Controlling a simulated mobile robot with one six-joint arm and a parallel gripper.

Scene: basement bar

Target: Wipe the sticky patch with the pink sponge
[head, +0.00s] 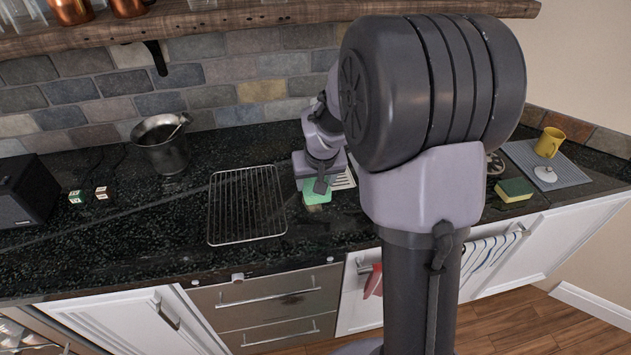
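My gripper (320,187) points down over the dark stone counter, right of the wire rack. A green-topped block that looks like a sponge (317,197) lies directly at its fingertips. Its lower edge is too small to tell whether it is pink. I cannot tell whether the fingers are closed on it or only above it. No plainly pink sponge shows. I cannot make out a sticky patch; part of the counter is hidden behind my arm.
A wire rack (247,238) lies left of my gripper. A metal bucket (165,152), small cubes (102,192) and a black speaker (28,192) stand farther left. At right are a yellow-and-green sponge (514,190), a grey mat (562,176) and a yellow mug (549,142). A shelf (250,16) overhangs.

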